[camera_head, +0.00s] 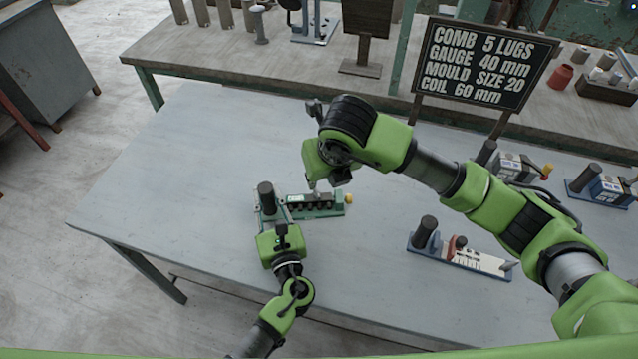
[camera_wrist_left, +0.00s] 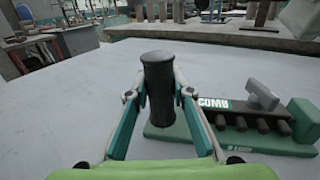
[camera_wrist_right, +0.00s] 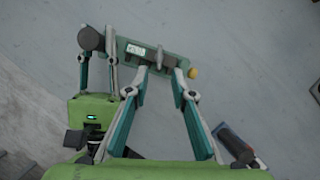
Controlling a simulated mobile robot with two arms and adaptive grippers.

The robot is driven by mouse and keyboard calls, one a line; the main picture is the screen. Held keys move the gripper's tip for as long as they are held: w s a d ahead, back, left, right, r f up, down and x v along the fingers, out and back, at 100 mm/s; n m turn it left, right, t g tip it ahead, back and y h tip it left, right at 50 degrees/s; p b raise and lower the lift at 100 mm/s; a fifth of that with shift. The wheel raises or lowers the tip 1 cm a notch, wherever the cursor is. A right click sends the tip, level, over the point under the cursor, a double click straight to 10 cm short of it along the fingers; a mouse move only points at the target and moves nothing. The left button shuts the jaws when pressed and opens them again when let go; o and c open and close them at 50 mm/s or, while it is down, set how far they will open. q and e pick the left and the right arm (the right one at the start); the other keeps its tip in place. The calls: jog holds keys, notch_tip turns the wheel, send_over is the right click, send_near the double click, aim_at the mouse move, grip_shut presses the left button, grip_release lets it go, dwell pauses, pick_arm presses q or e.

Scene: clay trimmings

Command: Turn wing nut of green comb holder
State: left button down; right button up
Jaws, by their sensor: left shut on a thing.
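The green comb holder (camera_head: 322,210) lies on the grey table, with a dark upright post (camera_head: 266,196) at its left end and a yellow knob (camera_head: 349,198) at its right end. The left wrist view shows its COMB label and a row of dark lugs (camera_wrist_left: 262,124). A grey piece that looks like the wing nut (camera_wrist_right: 158,58) stands up from the holder in the right wrist view. My left gripper (camera_wrist_left: 158,93) is shut on the post. My right gripper (camera_wrist_right: 160,72) is open above the holder, its fingertips either side of the grey piece; contact cannot be told.
A second holder, blue and white (camera_head: 460,258), lies to the right, and more blue-based holders (camera_head: 598,188) stand further right. A dark sign (camera_head: 484,62) reads COMB 5 LUGS, GAUGE 40 mm, MOULD SIZE 20, COIL 60 mm. The table's left part is clear.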

jog(key=v, duration=0.3)
jog(key=shift+s+r, duration=0.15)
jog(key=shift+r, duration=0.15)
pick_arm(q)
jog(key=c, duration=1.7)
grip_release()
